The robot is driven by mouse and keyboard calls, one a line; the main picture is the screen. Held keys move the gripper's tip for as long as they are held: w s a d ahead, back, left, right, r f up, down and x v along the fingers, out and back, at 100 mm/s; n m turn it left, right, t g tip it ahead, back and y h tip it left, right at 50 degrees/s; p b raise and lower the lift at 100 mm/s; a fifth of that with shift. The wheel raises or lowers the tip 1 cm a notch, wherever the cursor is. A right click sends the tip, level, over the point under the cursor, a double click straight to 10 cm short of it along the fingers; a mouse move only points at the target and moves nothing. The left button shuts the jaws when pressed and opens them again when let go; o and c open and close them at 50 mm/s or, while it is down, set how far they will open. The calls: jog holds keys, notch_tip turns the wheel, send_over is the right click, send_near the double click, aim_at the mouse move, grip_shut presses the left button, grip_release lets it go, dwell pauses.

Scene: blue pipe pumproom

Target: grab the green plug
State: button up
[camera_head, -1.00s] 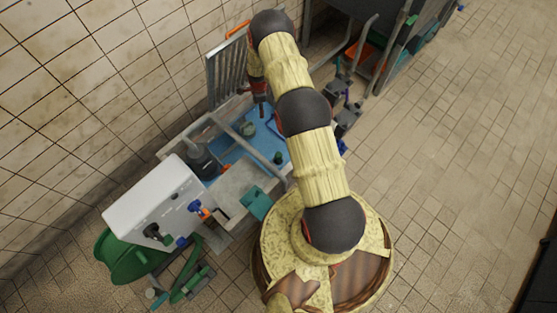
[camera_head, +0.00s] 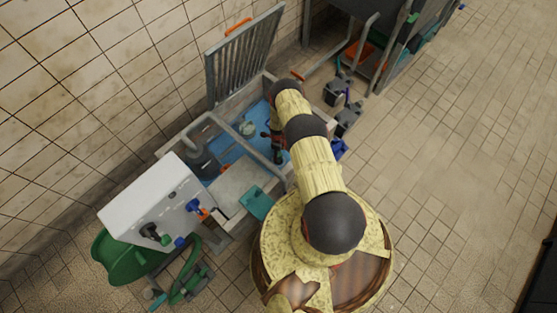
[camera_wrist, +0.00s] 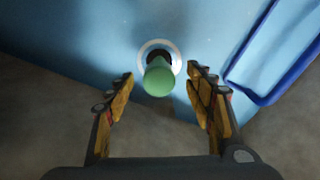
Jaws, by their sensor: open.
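The green plug (camera_wrist: 158,78) shows in the wrist view, a rounded green piece over a dark hole with a white ring (camera_wrist: 173,50) in the blue basin floor. My gripper (camera_wrist: 160,84) is open, with one yellow-padded finger on each side of the plug and visible gaps between. No finger appears to touch it. In the head view, my gripper (camera_head: 277,150) reaches down into the blue basin (camera_head: 225,158); the plug is hidden there behind my arm.
A blue frame-like item (camera_wrist: 270,75) lies right of the plug. In the head view, a grey pipe (camera_head: 245,140) crosses the basin and a raised grate (camera_head: 245,55) stands at the wall. A dark pump (camera_head: 203,162) stands at the basin's left.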

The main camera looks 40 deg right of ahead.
notch_tip(320, 180, down, 5)
jog(key=b, duration=0.2)
jog(key=shift+s+f+b, duration=0.15)
jog(key=shift+f+b, duration=0.05)
jog(key=shift+b, duration=0.15)
jog(key=shift+r, duration=0.1)
jog(key=c, duration=0.4)
jog(key=c, duration=0.9)
jog(key=shift+c, duration=0.2)
